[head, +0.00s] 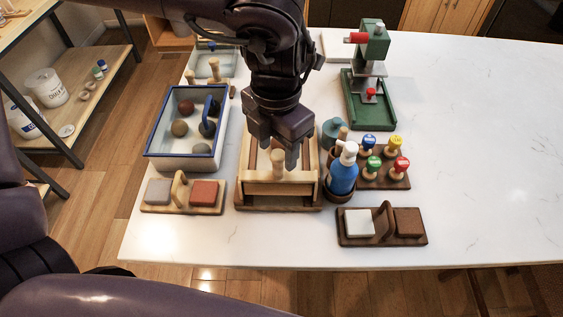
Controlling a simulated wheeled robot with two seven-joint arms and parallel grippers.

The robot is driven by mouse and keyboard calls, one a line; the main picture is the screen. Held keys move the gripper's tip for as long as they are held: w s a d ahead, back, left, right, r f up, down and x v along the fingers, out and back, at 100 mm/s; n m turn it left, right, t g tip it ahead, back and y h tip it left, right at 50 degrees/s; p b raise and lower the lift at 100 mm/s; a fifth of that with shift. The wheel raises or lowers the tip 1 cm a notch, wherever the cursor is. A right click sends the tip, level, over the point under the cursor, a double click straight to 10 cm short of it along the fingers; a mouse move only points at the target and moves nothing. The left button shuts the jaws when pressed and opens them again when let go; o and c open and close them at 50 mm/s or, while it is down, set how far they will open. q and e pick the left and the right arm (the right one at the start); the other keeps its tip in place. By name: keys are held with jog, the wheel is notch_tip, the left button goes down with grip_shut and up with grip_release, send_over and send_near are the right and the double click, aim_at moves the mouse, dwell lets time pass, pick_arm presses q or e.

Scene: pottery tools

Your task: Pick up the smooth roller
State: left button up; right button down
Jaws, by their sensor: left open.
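My left gripper (277,150) hangs above a light wooden tray (242,187) in the middle of the table, with its fingers pointing down and open. I cannot tell whether this handle belongs to the smooth roller. My right gripper is not in view.
A blue-rimmed box (152,128) with dark balls and a block holder (208,209) are at left. A blue bottle (343,173), coloured stamps (396,165) and another block holder (381,240) are close at right. A green press (372,95) stands behind. The table's right side is clear.

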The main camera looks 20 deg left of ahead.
aim_at(278, 164)
pick_arm(q)
jog(key=f, duration=0.1)
jog(key=f+p, duration=0.1)
jog(key=f, duration=0.1)
jog(key=f+p, duration=0.1)
jog(key=f, duration=0.1)
jog(key=shift+w+a+f, duration=0.1)
jog(key=shift+w+f, duration=0.15)
jog(key=shift+w, duration=0.05)
jog(key=shift+f, duration=0.3)
jog(key=c, duration=0.6)
grip_shut()
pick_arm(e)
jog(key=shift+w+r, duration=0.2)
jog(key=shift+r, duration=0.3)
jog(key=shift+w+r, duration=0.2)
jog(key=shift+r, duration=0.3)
